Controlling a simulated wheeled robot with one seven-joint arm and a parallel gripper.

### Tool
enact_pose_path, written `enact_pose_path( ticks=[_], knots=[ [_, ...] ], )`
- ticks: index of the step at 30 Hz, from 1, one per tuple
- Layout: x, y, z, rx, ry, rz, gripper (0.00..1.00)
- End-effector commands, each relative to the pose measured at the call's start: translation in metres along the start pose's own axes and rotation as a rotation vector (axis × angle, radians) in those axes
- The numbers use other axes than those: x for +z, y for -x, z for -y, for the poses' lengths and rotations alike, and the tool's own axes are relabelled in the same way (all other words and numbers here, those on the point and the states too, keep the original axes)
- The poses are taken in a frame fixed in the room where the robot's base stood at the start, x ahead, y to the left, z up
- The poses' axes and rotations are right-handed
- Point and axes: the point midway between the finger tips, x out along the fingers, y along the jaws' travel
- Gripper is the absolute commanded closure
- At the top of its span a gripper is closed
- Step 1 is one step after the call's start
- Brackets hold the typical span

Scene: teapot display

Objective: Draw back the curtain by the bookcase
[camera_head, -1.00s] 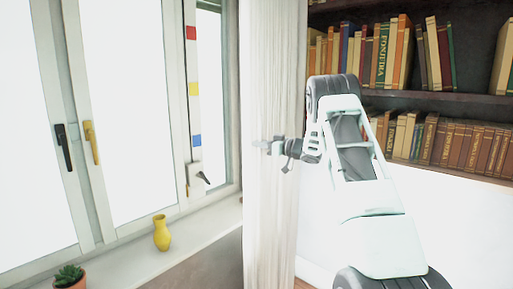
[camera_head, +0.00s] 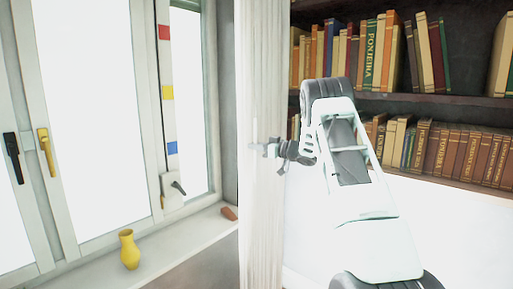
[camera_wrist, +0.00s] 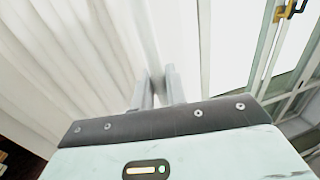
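The curtain (camera_head: 262,60) is pale cream and hangs in upright folds between the window and the bookcase (camera_head: 440,97). It is bunched into a narrow strip in the head view. My gripper (camera_head: 262,149) is at the curtain at mid height, reaching in from the right. In the wrist view the two grey fingers of my gripper (camera_wrist: 158,85) stand close together with a narrow gap, and a fold of the curtain (camera_wrist: 75,50) runs in between them. The fingertips are partly lost against the bright cloth.
A yellow vase (camera_head: 130,251) and a small reddish-brown object (camera_head: 229,213) are on the windowsill (camera_head: 185,243) at the left. The window (camera_head: 95,120) has a yellow handle (camera_head: 46,152) and a black handle (camera_head: 13,157). Books fill the bookcase shelves behind my arm.

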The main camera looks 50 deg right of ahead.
Motion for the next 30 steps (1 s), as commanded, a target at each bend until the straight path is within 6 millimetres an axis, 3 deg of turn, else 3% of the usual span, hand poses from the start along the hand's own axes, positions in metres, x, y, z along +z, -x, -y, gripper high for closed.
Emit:
enact_pose_path(
  ticks=[1,2,3,14,20,30],
  knots=[
    [-0.001,0.000,0.000,0.000,0.001,-0.001,0.78],
    [-0.001,0.000,0.000,0.000,0.001,-0.001,0.70],
    [-0.001,0.000,0.000,0.000,0.001,-0.001,0.68],
    [0.001,0.006,-0.001,0.001,0.001,0.000,0.68],
    [0.003,0.040,-0.001,0.004,0.001,0.000,0.68],
    [0.003,0.120,-0.001,0.004,0.002,-0.001,0.68]
  ],
)
